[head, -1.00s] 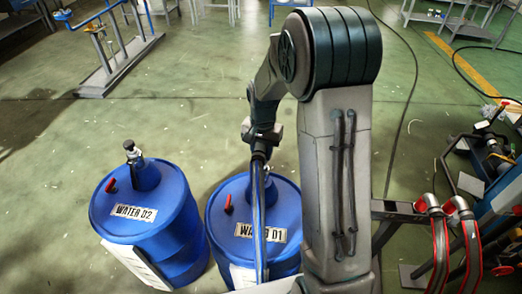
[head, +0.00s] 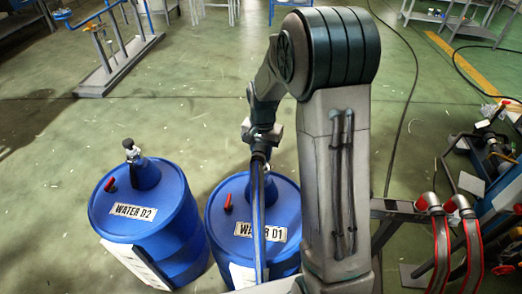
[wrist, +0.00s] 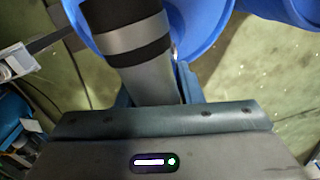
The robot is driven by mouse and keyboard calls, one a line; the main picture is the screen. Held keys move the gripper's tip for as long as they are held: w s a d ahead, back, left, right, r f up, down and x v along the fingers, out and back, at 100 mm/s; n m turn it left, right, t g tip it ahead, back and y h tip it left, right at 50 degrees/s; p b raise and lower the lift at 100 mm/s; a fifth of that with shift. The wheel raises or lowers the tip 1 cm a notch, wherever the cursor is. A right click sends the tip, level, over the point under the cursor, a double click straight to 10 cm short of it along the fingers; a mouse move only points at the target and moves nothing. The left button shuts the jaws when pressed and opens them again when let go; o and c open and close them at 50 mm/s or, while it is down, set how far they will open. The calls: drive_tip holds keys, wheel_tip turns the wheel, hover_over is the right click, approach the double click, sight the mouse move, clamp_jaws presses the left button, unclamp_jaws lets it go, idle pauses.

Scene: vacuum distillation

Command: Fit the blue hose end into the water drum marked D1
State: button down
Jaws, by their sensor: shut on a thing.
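The blue drum marked WATER D1 (head: 222,240) stands upright left of my arm, with a red fitting (head: 228,203) on its lid. My gripper (head: 261,152) is above the far part of this lid, shut on the hose end. The blue hose (head: 257,215) runs down from it across the lid and partly covers the label. In the wrist view, the hose end (wrist: 128,55) is a dark, grey-banded cylinder beside my gripper (wrist: 178,85), with a blue drum behind it. The lid opening and the hose tip are hidden, so I cannot tell whether they touch.
Red-and-silver hoses (head: 437,225) and equipment stand on the right. Green floor beyond the drums is mostly free.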

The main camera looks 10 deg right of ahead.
drive_tip(key=shift+f+b, duration=1.25)
drive_tip(key=shift+f, duration=0.55)
drive_tip(key=c, duration=0.9)
unclamp_jaws()
wheel_tip(320, 180, up, 13)
drive_tip(key=shift+d+f+p, duration=0.15)
drive_tip(key=shift+f+p, duration=0.05)
drive_tip(key=shift+p, duration=0.45)
drive_tip(key=shift+r, duration=0.6)
drive_tip(key=shift+s, duration=0.1)
